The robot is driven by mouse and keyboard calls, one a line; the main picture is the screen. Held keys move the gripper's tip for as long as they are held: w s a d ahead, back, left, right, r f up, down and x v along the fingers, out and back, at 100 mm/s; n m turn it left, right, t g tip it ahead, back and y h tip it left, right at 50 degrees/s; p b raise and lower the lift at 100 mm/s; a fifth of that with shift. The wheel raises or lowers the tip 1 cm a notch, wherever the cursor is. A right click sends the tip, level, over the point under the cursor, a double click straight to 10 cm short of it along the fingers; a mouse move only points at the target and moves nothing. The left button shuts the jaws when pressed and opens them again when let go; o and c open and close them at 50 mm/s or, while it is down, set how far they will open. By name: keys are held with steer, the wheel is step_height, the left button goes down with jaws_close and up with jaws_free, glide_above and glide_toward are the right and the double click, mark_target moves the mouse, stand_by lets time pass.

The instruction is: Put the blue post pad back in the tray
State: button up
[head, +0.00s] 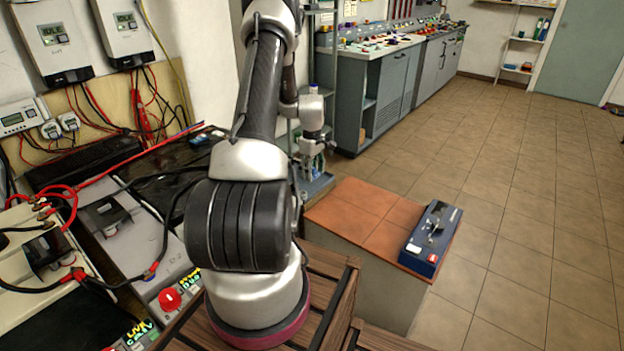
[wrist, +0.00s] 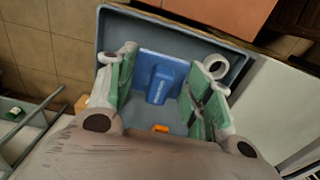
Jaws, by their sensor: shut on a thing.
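The blue post pad (wrist: 162,78) shows between the green-lined fingers of my gripper (wrist: 160,92) in the wrist view. It is a flat blue plate with a raised middle block. My gripper is shut on it. Behind and around it lies the grey tray (wrist: 108,30), seen from above. The pad is over the tray; I cannot tell whether it touches the tray floor. In the head view my gripper (head: 312,165) points down over the tray (head: 318,186), beyond my arm, and the pad is too small to make out there.
A white ring (wrist: 217,66) and a small orange item (wrist: 162,128) show in the tray area. A red-tiled worktop (head: 372,225) with a blue device (head: 433,236) stands to the right. Battery gear with red and black cables (head: 110,215) fills the left. The tiled floor (head: 510,210) is open.

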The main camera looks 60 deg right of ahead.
steer(key=shift+f, duration=1.65)
steer(key=shift+f, duration=0.15)
steer(key=o, duration=1.1)
steer(key=shift+c, duration=0.2)
